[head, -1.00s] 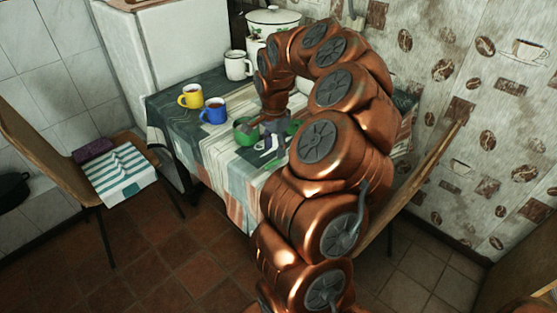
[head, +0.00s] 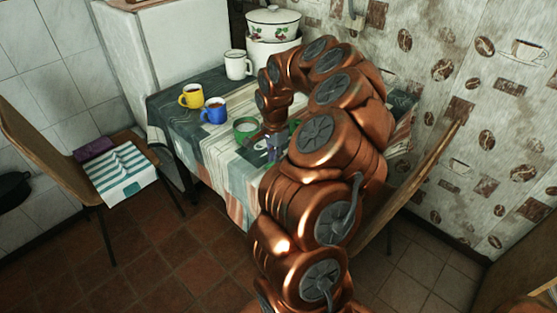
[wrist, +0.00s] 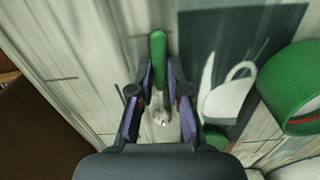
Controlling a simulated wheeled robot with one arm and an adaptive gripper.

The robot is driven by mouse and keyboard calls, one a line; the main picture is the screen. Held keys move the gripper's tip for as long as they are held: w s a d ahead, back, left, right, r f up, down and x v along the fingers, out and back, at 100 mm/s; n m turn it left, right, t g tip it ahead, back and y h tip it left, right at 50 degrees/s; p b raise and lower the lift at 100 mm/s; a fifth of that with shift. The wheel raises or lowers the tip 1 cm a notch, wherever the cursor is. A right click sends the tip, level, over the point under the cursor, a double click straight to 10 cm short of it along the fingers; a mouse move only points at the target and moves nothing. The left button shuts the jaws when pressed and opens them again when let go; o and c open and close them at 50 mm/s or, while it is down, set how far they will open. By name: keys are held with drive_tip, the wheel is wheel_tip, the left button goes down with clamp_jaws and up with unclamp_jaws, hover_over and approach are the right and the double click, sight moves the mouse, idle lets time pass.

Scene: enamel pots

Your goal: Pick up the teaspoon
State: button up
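The teaspoon (wrist: 158,52) lies on the striped tablecloth in the wrist view, with its green handle pointing away and its shiny bowl nearer my gripper's palm. My gripper (wrist: 161,72) is open, its two fingers on either side of the spoon. The handle's far end extends past the fingertips. I cannot tell how high the fingertips are above the cloth. In the head view my gripper (head: 272,150) is low over the table beside the green mug, and the spoon cannot be made out there.
A green mug (wrist: 292,92) stands close to the right of my gripper in the wrist view. A dark patch with a white cup picture (wrist: 232,85) lies between them. A blue mug (head: 213,111), yellow mug (head: 191,96) and white mug (head: 238,65) stand farther back on the table (head: 172,118).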

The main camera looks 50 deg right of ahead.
clamp_jaws()
